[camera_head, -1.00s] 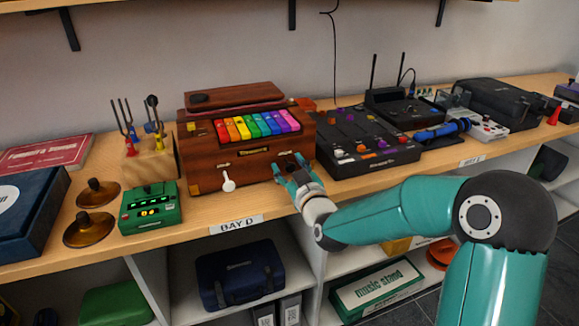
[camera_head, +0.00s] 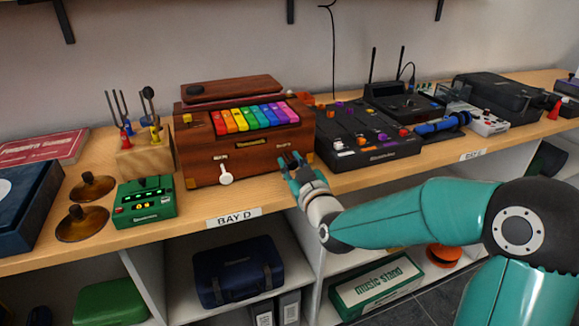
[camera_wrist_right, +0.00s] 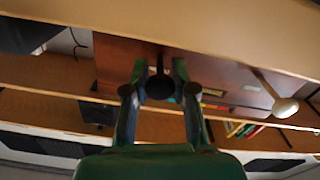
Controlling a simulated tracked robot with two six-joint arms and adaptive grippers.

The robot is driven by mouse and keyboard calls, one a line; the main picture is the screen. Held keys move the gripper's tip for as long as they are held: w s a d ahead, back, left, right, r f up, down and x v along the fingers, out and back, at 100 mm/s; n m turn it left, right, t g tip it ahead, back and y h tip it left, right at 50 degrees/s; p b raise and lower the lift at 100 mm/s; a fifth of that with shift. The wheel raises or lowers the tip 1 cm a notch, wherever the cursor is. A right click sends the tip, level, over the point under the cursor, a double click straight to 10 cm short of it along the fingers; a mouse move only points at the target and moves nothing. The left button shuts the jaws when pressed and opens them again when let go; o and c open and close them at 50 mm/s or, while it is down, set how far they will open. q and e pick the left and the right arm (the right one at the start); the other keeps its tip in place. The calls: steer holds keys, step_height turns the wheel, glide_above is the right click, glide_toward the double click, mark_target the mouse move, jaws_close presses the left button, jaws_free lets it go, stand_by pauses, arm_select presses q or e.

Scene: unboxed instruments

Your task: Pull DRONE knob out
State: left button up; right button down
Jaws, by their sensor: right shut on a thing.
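The wooden instrument box (camera_head: 200,165) with a row of rainbow keys (camera_head: 254,118) stands on the bench. My right gripper (camera_head: 297,169) is at the lower right of that face. In the right wrist view its two fingers (camera_wrist_right: 158,82) close on either side of the knob, and a dark stem runs from the knob to the box. The knob's small label is not readable. My left gripper is not in view.
A green device (camera_head: 146,202) and brass cymbals (camera_head: 82,224) sit left of the box. A black mixer (camera_head: 368,142) stands close on its right. The bench's front edge with the BAY D label (camera_head: 233,217) lies below the gripper.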

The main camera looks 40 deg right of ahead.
steer(key=shift+f, duration=0.1)
steer(key=c, duration=0.9)
jaws_free()
steer(key=shift+s, duration=0.1)
steer(key=v, duration=0.7)
steer(key=shift+s, duration=0.25)
steer(key=shift+a, duration=0.1)
